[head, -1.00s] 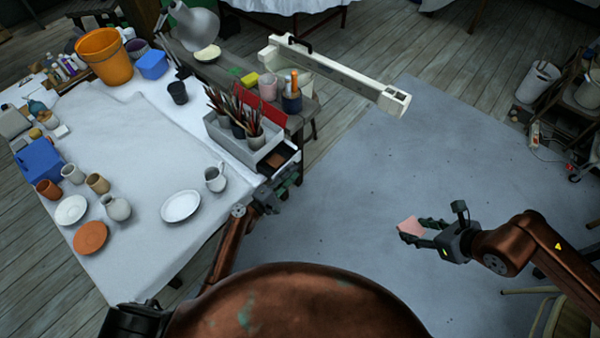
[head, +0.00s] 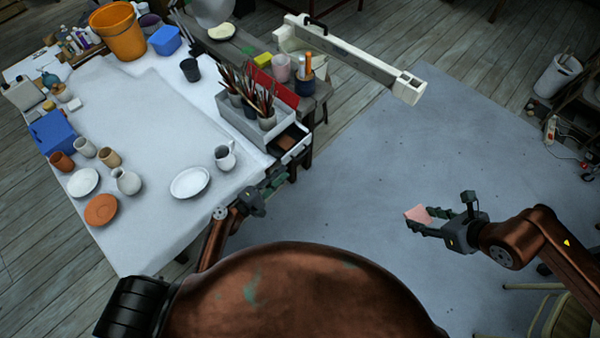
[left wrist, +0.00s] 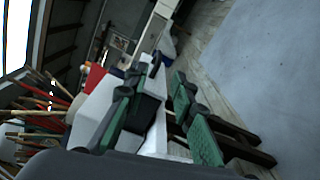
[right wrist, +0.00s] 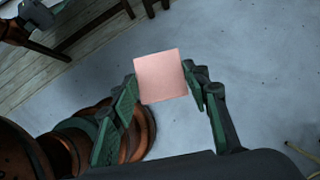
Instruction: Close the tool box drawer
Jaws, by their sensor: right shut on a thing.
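The pale grey tool box (head: 236,118) stands at the right edge of the white table. Its drawer (head: 297,153) sticks out toward the lower right, with something brown inside. In the left wrist view the drawer's pale side and dark part (left wrist: 151,143) show between and behind the fingers. My left gripper (head: 281,181) is open just in front of the drawer. Its spread green fingers also show in the left wrist view (left wrist: 152,88); contact cannot be told. My right gripper (head: 434,219) is shut on a pink square block (right wrist: 160,77), held over the floor far from the box.
Pots of brushes (head: 248,98) stand on the tool box. A white pitcher (head: 225,158) and an oval plate (head: 190,182) are on the table left of the drawer. A wooden bench (head: 318,92) stands behind. The grey floor mat (head: 370,165) is clear.

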